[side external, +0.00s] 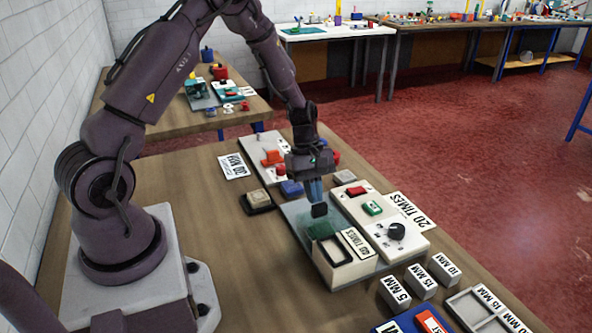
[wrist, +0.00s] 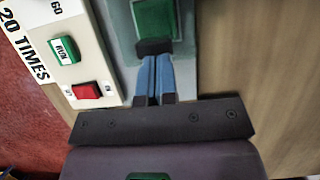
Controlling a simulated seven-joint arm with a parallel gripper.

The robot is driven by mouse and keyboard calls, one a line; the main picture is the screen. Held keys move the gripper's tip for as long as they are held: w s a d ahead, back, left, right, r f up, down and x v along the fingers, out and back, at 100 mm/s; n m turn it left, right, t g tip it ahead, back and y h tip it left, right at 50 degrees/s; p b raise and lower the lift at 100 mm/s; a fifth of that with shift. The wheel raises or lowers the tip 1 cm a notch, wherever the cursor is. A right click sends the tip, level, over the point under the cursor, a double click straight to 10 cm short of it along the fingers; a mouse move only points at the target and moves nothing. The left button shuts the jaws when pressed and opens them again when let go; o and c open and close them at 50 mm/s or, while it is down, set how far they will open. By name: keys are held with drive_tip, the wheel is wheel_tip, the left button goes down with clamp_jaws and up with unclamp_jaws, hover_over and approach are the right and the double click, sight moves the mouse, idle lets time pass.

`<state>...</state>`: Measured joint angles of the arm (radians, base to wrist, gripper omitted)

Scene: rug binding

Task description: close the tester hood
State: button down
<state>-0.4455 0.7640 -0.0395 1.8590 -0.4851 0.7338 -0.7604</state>
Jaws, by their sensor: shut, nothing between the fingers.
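The tester (side external: 372,198) is a pale block with a red switch, a green button and a black dial.
A "20 TIMES" card (side external: 407,211) lies right of the tester. Small labelled blocks (side external: 420,282) and a sectioned tray (side external: 470,312) are at the front right. A dark-based block (side external: 258,200) and a blue piece (side external: 291,188) lie left of my gripper. The table's left front is clear.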

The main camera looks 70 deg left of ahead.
drive_tip(key=shift+d, duration=0.15)
drive_tip(key=a+r, duration=0.8)
drive_tip(key=r, duration=0.1)
drive_tip(key=s+d+r+m+t+y, duration=0.4)
drive_tip(key=s+d+r+m+t, duration=0.1)
drive_tip(key=s+d+r+m, duration=1.2)
drive_tip(key=shift+d+r+m+t, duration=0.25)
drive_tip(key=shift+r+m+t, duration=0.05)
drive_tip(key=shift+r+m, duration=0.2)
idle(0.4)
